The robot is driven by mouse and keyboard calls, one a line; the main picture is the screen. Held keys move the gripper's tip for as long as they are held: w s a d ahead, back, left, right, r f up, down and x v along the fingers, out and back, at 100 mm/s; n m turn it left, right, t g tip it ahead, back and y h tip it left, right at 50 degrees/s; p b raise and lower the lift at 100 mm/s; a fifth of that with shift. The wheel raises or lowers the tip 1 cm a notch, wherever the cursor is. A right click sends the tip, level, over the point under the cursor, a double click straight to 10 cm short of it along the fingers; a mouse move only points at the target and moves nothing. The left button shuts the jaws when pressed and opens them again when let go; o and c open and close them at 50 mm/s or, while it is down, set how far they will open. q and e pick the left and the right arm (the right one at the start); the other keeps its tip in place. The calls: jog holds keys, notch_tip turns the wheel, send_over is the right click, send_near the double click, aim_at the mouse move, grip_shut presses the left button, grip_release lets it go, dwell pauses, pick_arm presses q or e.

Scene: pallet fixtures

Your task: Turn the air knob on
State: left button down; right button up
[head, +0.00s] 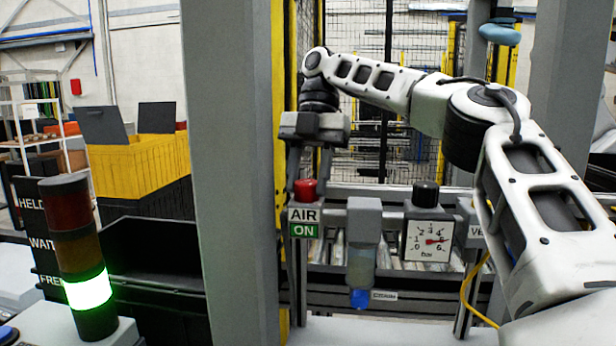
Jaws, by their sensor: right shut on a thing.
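The air knob (306,188) is red and sits on top of a grey block. Below it a label (305,223) reads AIR with ON on green. My right gripper (308,182) points down from above, with its fingers around the red knob, shut on it. The pressure gauge (430,240) to the right has its red needle near 5 on a bar scale. My left gripper is not in view.
A grey filter unit (364,235) with a blue bottom hangs between knob and gauge. A black knob (425,194) tops the gauge. A thick grey post (232,180) stands left of the knob. A signal tower (80,255) glows at FREE. A yellow crate (135,160) stands behind.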

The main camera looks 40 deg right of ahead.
aim_at(304, 183)
jog(key=o, duration=1)
jog(key=shift+r, duration=1.65)
jog(key=s+a+r, duration=0.9)
jog(key=s, duration=0.1)
jog(key=shift+s+r, duration=0.35)
jog(key=shift+r, duration=0.05)
